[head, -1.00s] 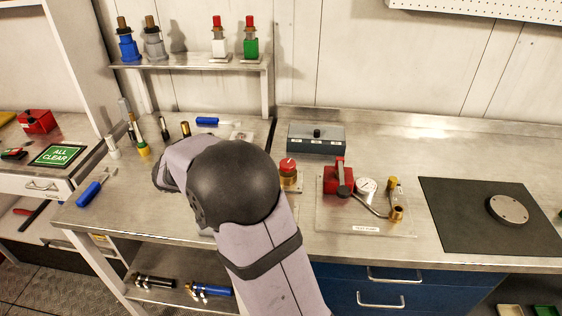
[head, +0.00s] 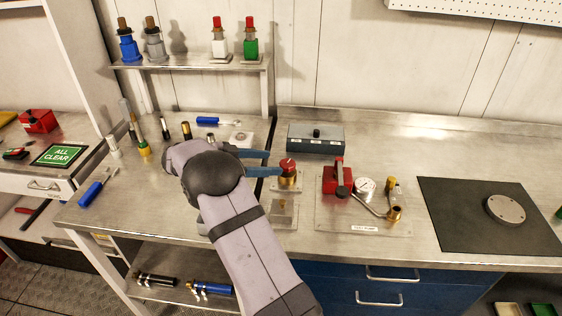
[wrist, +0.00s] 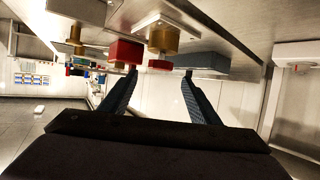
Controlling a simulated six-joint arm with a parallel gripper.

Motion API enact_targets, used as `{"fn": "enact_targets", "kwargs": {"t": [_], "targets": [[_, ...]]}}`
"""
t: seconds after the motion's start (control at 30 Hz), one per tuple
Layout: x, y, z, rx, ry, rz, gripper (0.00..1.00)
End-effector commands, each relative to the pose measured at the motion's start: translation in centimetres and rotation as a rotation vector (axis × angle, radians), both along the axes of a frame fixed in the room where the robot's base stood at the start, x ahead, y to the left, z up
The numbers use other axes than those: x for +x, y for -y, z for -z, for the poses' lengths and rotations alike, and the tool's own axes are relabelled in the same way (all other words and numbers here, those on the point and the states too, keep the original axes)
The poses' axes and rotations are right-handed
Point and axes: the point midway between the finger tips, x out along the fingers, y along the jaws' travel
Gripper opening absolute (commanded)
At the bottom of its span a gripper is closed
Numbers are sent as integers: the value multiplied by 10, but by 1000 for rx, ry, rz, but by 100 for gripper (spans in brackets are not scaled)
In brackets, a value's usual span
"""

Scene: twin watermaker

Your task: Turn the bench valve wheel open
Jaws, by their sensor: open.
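The bench valve is a brass body with a red wheel (head: 288,166) on top, on a small plate near the middle of the bench. My gripper (head: 274,162) reaches toward it from the left with blue fingers spread open and empty. In the head view the fingertips are close to the wheel's left side; I cannot tell whether the nearer one touches it. In the wrist view, which is upside down, the red wheel (wrist: 158,64) and brass body (wrist: 163,40) appear between and beyond the open fingertips (wrist: 160,72).
A grey box (head: 316,137) stands behind the valve. A pump plate (head: 345,225) with a red block (head: 337,178), gauge and brass fitting lies to the right. A dark mat (head: 460,230) with a metal disc is farther right.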

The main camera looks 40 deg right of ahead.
Motion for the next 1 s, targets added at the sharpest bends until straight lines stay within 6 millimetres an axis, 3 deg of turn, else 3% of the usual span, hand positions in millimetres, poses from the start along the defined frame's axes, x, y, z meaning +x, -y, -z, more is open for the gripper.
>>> {"fn": "enact_targets", "kwargs": {"t": [0.4, 0.8, 0.97, 1.0], "targets": [[-10, 44, 17, 1, -2, 0, 56], [-10, 49, 21, 1, -1, -2, 56], [-10, 49, 21, 1, -2, -1, 18], [-10, 49, 21, 1, -2, -1, 15]]}}
